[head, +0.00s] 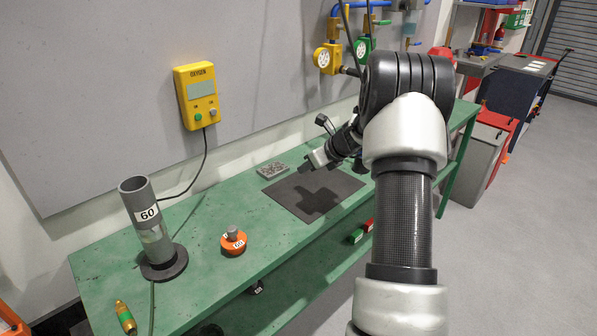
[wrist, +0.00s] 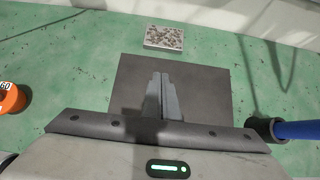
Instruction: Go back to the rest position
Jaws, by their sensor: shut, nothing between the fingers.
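My gripper (head: 306,167) hangs above the dark mat (head: 330,187) on the green bench (head: 205,210) in the head view. In the wrist view my gripper (wrist: 161,75) has its two fingers together over the dark mat (wrist: 205,82), with nothing between them. My arm's shadow falls across the mat in the head view. The arm covers part of the bench's right side.
A grey tube marked 60 (head: 149,229) stands on a round base at left. An orange round piece (head: 233,243) sits nearer the middle. A speckled grey block (head: 271,170) lies behind the mat. A yellow oxygen box (head: 198,95) hangs on the wall.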

